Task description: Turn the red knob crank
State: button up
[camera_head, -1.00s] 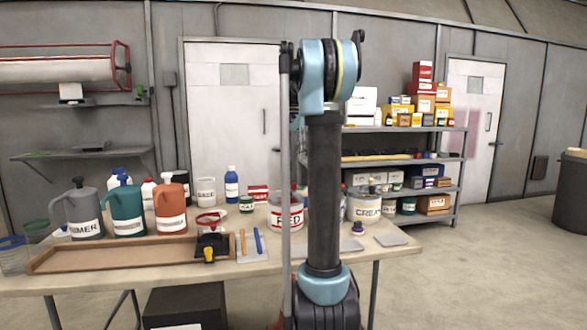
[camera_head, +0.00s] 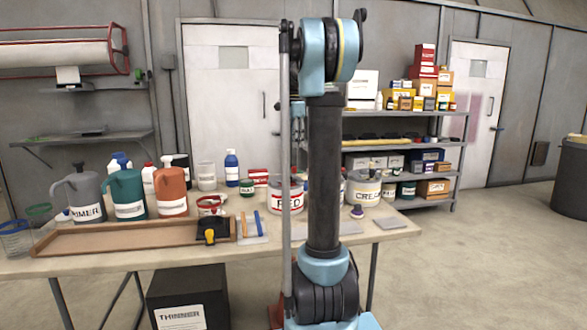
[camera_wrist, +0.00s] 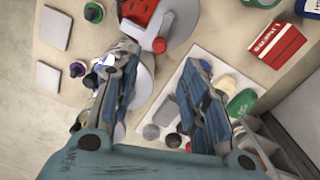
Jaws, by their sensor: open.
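In the wrist view a small round red knob (camera_wrist: 159,45) sits on a pale grey crank arm, beside a red part with white marking at the top edge. A pale round lid shows around them. In the head view the can labelled RED (camera_head: 286,203) stands on the bench, partly behind my arm, with a little red above its rim. My gripper (camera_wrist: 157,68) is open, with its fingers apart and the knob just beyond the fingertips, between them in the picture. I cannot tell its height above the knob. My gripper is hidden in the head view.
The can labelled CREAM (camera_head: 365,188) stands right of the RED can. Jugs, bottles and a brown tray (camera_head: 120,240) fill the bench's left. A white tray (camera_wrist: 160,112) with small items lies beneath my gripper, near a red box (camera_wrist: 278,45).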

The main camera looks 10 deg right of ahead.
notch_tip(320, 180, down, 11)
jog(key=shift+r, duration=0.1)
dwell(0.3)
jog(key=shift+c, duration=0.3)
grip_shut()
